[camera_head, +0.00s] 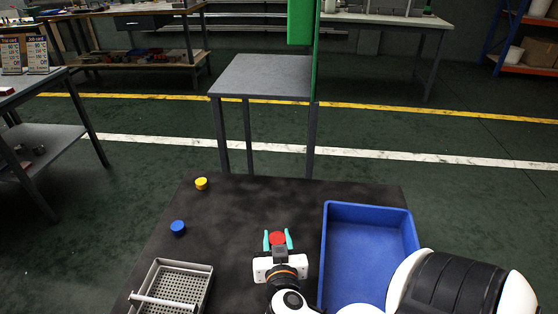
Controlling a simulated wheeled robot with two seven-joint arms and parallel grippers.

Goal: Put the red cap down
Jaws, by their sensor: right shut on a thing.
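The red cap (277,238) is between the teal fingers of my right gripper (278,240). The fingers are shut on it, over the dark table (240,215) just left of the blue tray. I cannot tell whether the cap touches the table top. My left gripper is not in view.
A yellow cap (201,183) and a blue cap (178,227) lie at the table's left. A grey perforated metal basket (207,291) with a bar stands at front left. An empty blue tray (408,232) is on the right. The table's middle is clear.

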